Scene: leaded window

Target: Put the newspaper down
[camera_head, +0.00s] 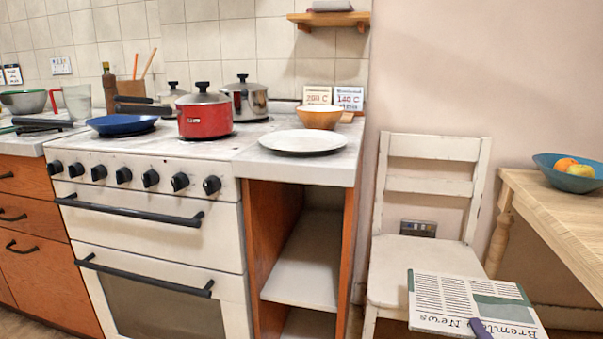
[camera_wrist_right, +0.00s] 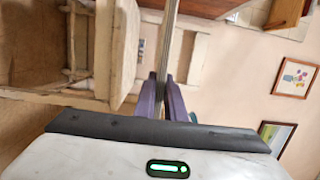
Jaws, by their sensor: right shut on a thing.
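The newspaper (camera_head: 445,295), white with black print and green blocks, shows at the lower right of the head view, in front of the white chair (camera_head: 433,147). My right gripper (camera_head: 480,327), with purple fingers, is shut on the newspaper's near edge. In the right wrist view the newspaper (camera_wrist_right: 168,45) is edge-on, a thin grey strip between the purple fingers (camera_wrist_right: 163,88). It seems held in the air; whether it touches the seat I cannot tell. My left gripper is not in view.
The chair seat (camera_head: 390,285) looks bare where it shows. A wooden table (camera_head: 560,215) with a blue fruit bowl (camera_head: 568,178) stands at right. A counter with a white plate (camera_head: 304,141) and an orange bowl (camera_head: 319,117) adjoins the cooker (camera_head: 150,215) at left.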

